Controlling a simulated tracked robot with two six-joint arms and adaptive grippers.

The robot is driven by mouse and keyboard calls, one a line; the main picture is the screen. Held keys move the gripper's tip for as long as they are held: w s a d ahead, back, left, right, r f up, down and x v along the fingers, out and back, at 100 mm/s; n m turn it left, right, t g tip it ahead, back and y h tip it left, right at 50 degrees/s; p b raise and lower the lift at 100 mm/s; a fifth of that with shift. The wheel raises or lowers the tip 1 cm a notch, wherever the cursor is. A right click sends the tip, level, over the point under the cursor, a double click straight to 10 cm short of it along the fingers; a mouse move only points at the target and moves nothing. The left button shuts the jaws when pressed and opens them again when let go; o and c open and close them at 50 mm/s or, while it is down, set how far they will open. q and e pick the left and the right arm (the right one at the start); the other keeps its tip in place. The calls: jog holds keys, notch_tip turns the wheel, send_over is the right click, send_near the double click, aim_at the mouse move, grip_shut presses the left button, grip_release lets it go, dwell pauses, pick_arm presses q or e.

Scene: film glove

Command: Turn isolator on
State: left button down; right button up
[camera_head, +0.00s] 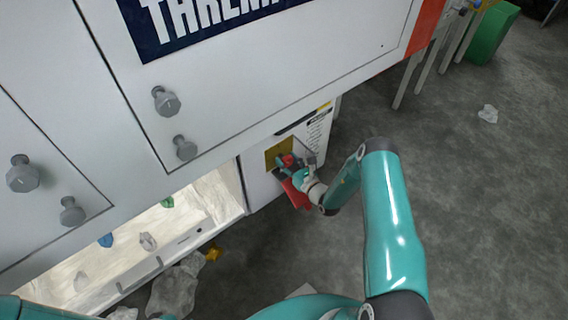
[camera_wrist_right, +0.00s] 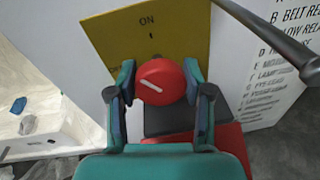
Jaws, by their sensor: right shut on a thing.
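The isolator is a round red knob (camera_wrist_right: 160,82) with a white line, mounted on a yellow plate (camera_wrist_right: 150,32) marked "ON". In the right wrist view the white line slants, its upper end to the left, and does not point straight at the "ON" mark. My right gripper (camera_wrist_right: 158,90) is shut on the knob, one finger on each side. In the head view the yellow plate (camera_head: 279,153) is on a white cabinet's side panel, and my right gripper (camera_head: 291,163) reaches it, partly covering the red knob. My left gripper is not in view.
A grey and red part (camera_wrist_right: 187,120) sits just below the knob. A dark bar (camera_wrist_right: 270,38) crosses the upper right of the wrist view. A lit opening (camera_head: 222,197) with scraps lies left of the panel. Grey floor at right is mostly clear.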

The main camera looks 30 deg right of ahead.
jog(key=m, duration=0.4)
jog(key=shift+s+f+y+b, duration=0.15)
jog(key=shift+f+y+b, duration=0.15)
jog(key=shift+f+y, duration=0.1)
jog(key=shift+m+g+y, duration=0.3)
jog(key=shift+m, duration=0.9)
jog(key=shift+a, duration=0.1)
jog(key=o, duration=1.1)
jog(key=shift+c, duration=0.2)
jog(key=shift+o, duration=0.6)
jog(key=shift+r, duration=0.15)
jog(key=s+d+r, duration=0.1)
jog(key=s, duration=1)
jog(key=shift+s+r, duration=0.2)
jog(key=shift+s, duration=0.1)
